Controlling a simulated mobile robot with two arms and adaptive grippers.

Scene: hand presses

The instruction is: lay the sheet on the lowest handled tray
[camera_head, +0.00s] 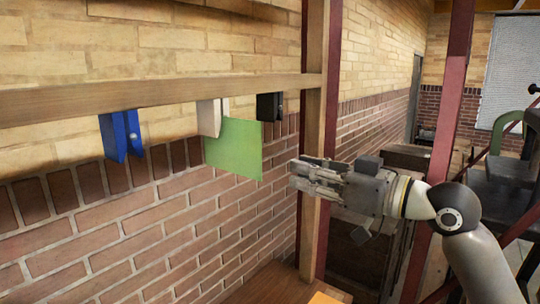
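A green sheet (234,149) hangs upright against the brick wall. Its top edge is at a white clip (211,117) on a wooden rail. My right gripper (296,176) is just right of the sheet, with its fingers pointing left towards it. A gap of wall shows between the fingertips and the sheet. The fingers are seen nearly edge-on, so their opening is unclear, and no sheet shows between them. My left gripper is out of view. I cannot make out a handled tray.
The wooden rail (160,98) also carries a blue clip (121,135) and a black clip (269,106). A wooden post (314,130) stands behind my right gripper. A dark red post (447,120) and dark machinery (497,190) stand to the right.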

